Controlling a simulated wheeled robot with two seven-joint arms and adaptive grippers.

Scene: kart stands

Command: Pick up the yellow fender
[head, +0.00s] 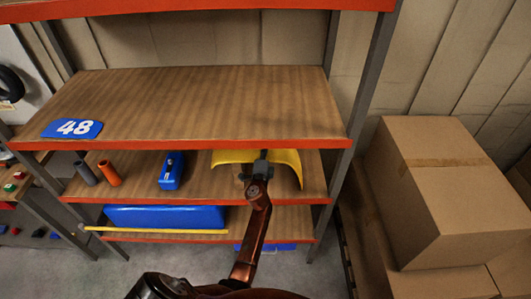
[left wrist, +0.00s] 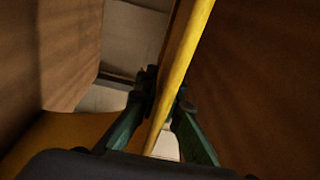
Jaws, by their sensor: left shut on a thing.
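The yellow fender (head: 288,157) is a curved sheet on the middle shelf (head: 205,185) of the rack, at its right end. My left gripper (head: 258,164) is in front of it and covers part of it. In the left wrist view the two fingers of the gripper (left wrist: 165,100) are shut on the fender's thin yellow edge (left wrist: 185,60), one on each side. I cannot tell whether the fender touches the shelf. My right gripper is not in view.
The upper shelf (head: 205,100) with an orange edge lies above the fender; a blue 48 plate (head: 72,129) is on it. A blue block (head: 171,171) and an orange tube (head: 109,173) stand left of the fender. Cardboard boxes (head: 440,180) are stacked at right.

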